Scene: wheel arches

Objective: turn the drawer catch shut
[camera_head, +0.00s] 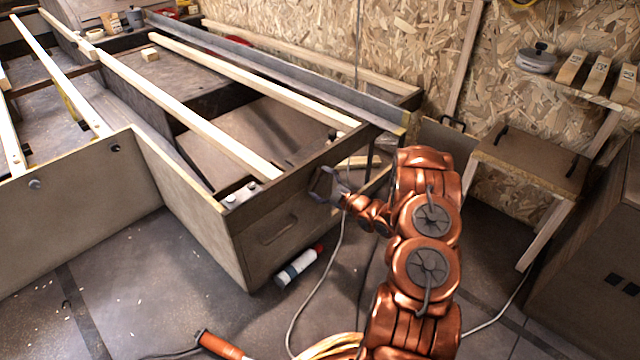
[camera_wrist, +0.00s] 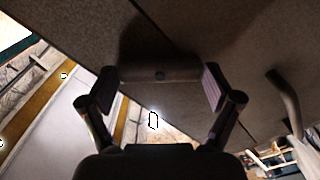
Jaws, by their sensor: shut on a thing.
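The drawer catch (camera_wrist: 160,74) is a short dark bar with a round pivot or screw head at its middle. In the wrist view it lies level across the picture, against a brown panel. My gripper (camera_wrist: 161,88) has a finger pad at each end of the bar and is shut on it. In the head view my gripper (camera_head: 324,184) is at the upper right of the drawer front (camera_head: 277,228), which has a long handle shape. The catch is hidden behind my fingers there. A dark seam between panels runs slantwise near the catch in the wrist view.
A curved handle (camera_wrist: 284,100) stands out from the panel at the right of the wrist view. A white bottle (camera_head: 296,268) lies on the floor below the drawer. A cable (camera_head: 325,280) crosses the floor. A small table (camera_head: 530,160) stands at the right.

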